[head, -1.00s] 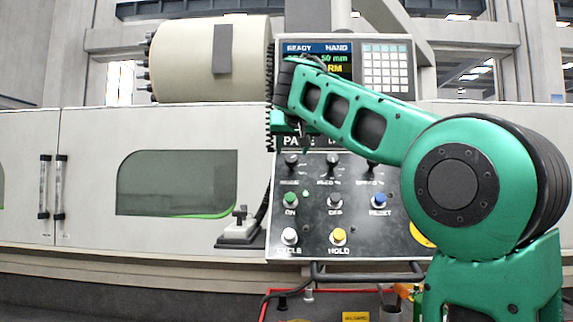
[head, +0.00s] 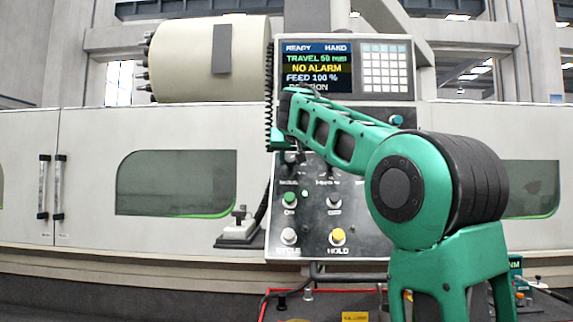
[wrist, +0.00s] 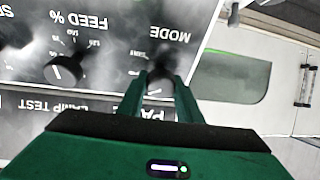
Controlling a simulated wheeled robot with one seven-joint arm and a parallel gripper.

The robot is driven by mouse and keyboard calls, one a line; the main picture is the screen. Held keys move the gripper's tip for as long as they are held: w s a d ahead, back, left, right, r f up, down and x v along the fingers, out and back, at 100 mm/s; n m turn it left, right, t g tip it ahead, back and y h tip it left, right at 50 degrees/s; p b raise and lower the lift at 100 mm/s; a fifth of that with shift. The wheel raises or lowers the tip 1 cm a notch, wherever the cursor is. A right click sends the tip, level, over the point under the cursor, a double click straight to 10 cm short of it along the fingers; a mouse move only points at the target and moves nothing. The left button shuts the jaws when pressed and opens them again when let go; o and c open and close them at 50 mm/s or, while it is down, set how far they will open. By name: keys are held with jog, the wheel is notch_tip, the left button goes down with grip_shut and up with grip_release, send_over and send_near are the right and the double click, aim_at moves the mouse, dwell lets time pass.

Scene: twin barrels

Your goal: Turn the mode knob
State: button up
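The mode knob (wrist: 160,84) is a dark round knob at the end of a row on the black control panel (head: 370,228). In the wrist view the upside-down word MODE stands just above it. My gripper (wrist: 161,77) is at the knob, with one green finger on each side of it. The fingers stand apart; I cannot tell whether they touch the knob. In the head view my gripper (head: 289,150) is small at the panel's upper left, and my arm hides much of the knob row.
The feed knob (wrist: 64,72) is beside the mode knob. Below in the head view are a green button (head: 289,199), a white button (head: 289,236) and a yellow button (head: 338,236). The screen (head: 318,66) reads NO ALARM.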

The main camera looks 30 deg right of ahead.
jog(key=shift+c, duration=0.7)
jog(key=shift+a, duration=0.1)
jog(key=shift+m, duration=0.3)
jog(key=m+h, duration=0.1)
jog(key=m, duration=0.2)
jog(key=m+g+h, duration=0.1)
jog(key=m, duration=0.3)
jog(key=shift+w+a, duration=0.1)
jog(key=m, duration=0.3)
jog(key=m+g+h, duration=0.1)
jog(key=m, duration=0.1)
jog(key=shift+m+g, duration=0.3)
jog(key=shift+m, duration=0.1)
jog(key=shift+r, duration=0.15)
jog(key=o, duration=1)
